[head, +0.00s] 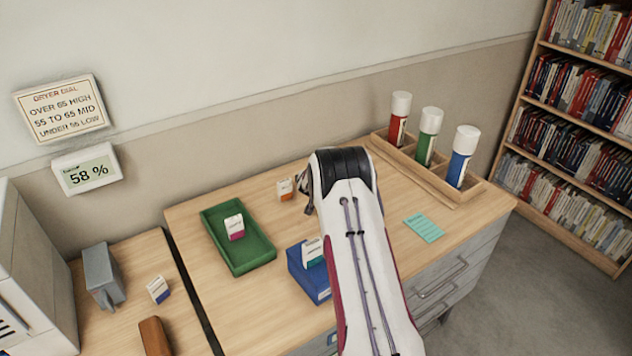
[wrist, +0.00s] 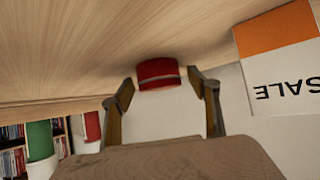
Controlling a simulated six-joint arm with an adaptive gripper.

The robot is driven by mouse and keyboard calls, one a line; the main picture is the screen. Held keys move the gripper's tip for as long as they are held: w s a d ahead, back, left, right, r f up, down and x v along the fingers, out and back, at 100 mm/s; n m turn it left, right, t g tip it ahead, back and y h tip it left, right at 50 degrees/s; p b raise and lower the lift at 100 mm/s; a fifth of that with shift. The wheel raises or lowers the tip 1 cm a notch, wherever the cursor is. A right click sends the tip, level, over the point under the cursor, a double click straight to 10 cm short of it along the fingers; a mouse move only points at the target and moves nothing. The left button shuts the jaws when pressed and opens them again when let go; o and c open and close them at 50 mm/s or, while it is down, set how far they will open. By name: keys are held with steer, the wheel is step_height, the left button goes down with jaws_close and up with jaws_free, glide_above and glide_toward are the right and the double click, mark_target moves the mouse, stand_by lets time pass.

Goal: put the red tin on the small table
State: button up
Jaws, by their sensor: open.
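A short red tin (wrist: 158,73) with a darker band shows in the wrist view on the wooden desk, between the fingertips of my gripper (wrist: 162,86). The fingers are open, with a gap on both sides of the tin; I cannot tell how far ahead of the fingertips it is. In the head view my arm hides the tin and most of the gripper. A separate wooden top (head: 125,318) stands left of the desk across a dark gap; I cannot tell whether it is the small table.
An orange-and-white sale card box (head: 286,189) stands close to my gripper, and large in the wrist view (wrist: 285,75). A green tray (head: 262,262), a blue box (head: 308,283) and a rack (head: 425,178) with red, green and blue white-capped bottles are on the desk (head: 190,225).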

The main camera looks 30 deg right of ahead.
steer(key=c, duration=1.4)
steer(key=shift+r, duration=0.15)
steer(key=shift+r, duration=4.85)
